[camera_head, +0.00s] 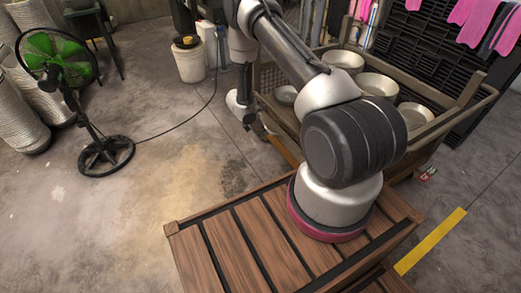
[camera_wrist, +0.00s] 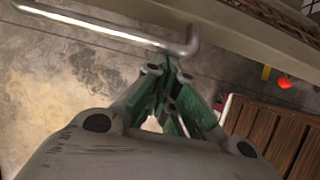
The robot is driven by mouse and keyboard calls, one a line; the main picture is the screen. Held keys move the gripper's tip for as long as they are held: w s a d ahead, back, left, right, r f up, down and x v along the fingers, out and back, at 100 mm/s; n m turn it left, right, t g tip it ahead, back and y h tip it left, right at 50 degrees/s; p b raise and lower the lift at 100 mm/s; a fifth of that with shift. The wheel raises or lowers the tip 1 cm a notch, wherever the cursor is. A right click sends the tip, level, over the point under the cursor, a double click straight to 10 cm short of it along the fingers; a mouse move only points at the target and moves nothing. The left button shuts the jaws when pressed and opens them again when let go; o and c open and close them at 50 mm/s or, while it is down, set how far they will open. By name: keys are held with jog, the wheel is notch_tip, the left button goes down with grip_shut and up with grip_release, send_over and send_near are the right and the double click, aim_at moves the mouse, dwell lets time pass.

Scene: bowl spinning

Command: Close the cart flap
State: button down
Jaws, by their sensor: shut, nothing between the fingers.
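The cart (camera_head: 440,125) is a wooden-framed bin holding several metal bowls, behind my arm in the head view. My arm hides much of its near side, and I cannot clearly tell the flap's position. My gripper (camera_head: 247,122) points down just left of the cart's left end. In the wrist view my gripper's green-and-grey fingers (camera_wrist: 170,72) are shut and empty. A bent metal bar (camera_wrist: 110,29) crosses beyond the fingertips, close to them; I cannot tell whether they touch. A beige cart edge (camera_wrist: 255,32) runs along the top right.
A green fan (camera_head: 105,152) stands on the floor at left, its cord running toward a white bucket (camera_head: 189,62). Pink gloves (camera_head: 475,20) hang at the upper right. A yellow floor stripe (camera_head: 430,241) lies at right. The floor left of my gripper is mostly clear.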

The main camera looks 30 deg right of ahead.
jog(key=shift+y, duration=0.6)
jog(key=d+r, duration=0.7)
jog(key=r, duration=0.1)
jog(key=shift+w+d, duration=0.15)
jog(key=shift+d, duration=0.2)
jog(key=d+r, duration=0.4)
jog(key=d, duration=0.6)
jog(key=shift+w+r, duration=0.15)
jog(key=shift+r, duration=0.05)
